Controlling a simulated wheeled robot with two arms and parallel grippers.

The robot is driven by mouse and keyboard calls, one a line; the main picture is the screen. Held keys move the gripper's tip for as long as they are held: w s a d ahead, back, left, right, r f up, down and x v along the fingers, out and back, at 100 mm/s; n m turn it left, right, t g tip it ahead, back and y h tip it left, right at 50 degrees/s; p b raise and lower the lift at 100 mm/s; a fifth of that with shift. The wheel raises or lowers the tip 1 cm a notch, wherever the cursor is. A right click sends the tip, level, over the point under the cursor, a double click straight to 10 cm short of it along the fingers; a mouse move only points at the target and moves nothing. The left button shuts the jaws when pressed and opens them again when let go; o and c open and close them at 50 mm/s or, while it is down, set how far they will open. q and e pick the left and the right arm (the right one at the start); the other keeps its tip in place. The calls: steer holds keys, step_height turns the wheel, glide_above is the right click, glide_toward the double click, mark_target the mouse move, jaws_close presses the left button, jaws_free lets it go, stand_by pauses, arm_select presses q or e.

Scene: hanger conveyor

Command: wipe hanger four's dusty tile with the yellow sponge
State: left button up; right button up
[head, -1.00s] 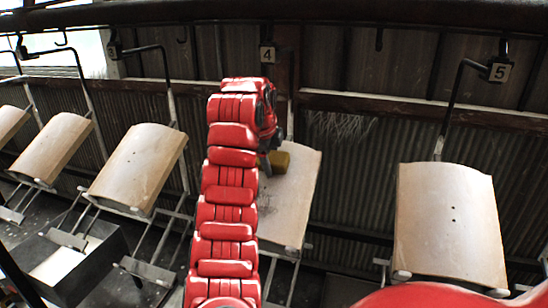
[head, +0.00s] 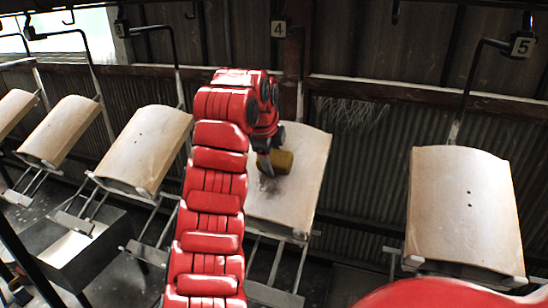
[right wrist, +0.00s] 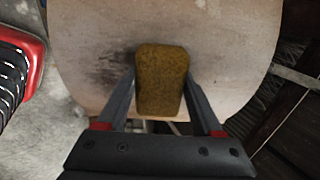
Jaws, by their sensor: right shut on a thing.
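Hanger four's tile (head: 307,190) is a pale curved panel hanging below the number 4 sign (head: 278,30). A dark dusty smudge (head: 266,187) lies beside the yellow sponge (head: 283,162) in the head view. My right gripper (head: 266,163) is shut on the sponge and holds it over the tile's face. In the right wrist view the sponge (right wrist: 161,80) sits between the fingers, with the smudge (right wrist: 108,66) mostly to its left. I cannot tell whether the sponge presses on the tile. My arm hides the tile's left part. My left gripper is not in view.
Hanger five's tile (head: 465,210) hangs to the right, under its number 5 sign (head: 522,45). Several similar tiles hang to the left, the nearest (head: 143,150) close to my right arm. A dark box (head: 85,250) stands low at the left.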

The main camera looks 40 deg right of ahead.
steer(key=shift+f, duration=0.15)
steer(key=shift+a+r+p, duration=0.15)
steer(key=shift+r+p, duration=0.3)
steer(key=shift+r, duration=0.05)
steer(key=p+v, duration=0.3)
steer(key=v, duration=0.1)
steer(key=shift+r, duration=0.1)
steer(key=shift+a+r+p, duration=0.1)
steer(key=shift+r+p, duration=0.3)
steer(key=shift+r, duration=0.05)
